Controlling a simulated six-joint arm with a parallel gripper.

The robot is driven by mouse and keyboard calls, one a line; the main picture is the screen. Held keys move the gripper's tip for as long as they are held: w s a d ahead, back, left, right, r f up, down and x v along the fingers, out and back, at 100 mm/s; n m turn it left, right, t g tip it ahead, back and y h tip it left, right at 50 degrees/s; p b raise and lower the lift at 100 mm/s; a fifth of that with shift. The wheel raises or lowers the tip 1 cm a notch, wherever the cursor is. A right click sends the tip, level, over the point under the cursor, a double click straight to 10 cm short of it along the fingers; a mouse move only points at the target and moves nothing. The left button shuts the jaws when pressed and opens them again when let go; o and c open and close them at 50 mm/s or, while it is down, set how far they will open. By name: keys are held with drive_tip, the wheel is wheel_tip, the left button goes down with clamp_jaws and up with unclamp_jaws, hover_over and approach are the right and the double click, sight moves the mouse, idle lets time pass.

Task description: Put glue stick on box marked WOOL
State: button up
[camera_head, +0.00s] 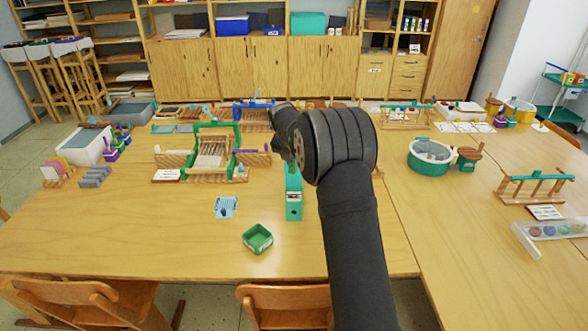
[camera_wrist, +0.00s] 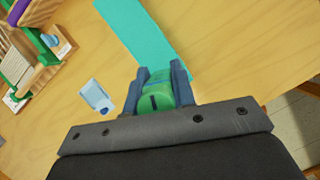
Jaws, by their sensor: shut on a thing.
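My gripper (camera_wrist: 163,84) is shut on a green cylinder with a slot in its end, which looks like the glue stick (camera_wrist: 158,102). A bluish band shows further along it, between the fingers. In the head view my arm hides most of the gripper and the stick. A long green box (camera_head: 294,207) with a small label on its near end stands on the table below my wrist. Its lettering is too small to read. A teal flat surface, probably the box's top (camera_wrist: 147,38), lies just beyond the fingertips in the wrist view.
A wooden loom (camera_head: 212,155) stands to the left, and a round green tub (camera_head: 430,157) to the right. The front left tabletop is clear.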

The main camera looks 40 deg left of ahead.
sight(294, 168)
drive_tip(key=shift+f, duration=1.65)
drive_tip(key=shift+f, duration=0.15)
drive_tip(key=o, duration=1)
drive_tip(key=v, duration=1.2)
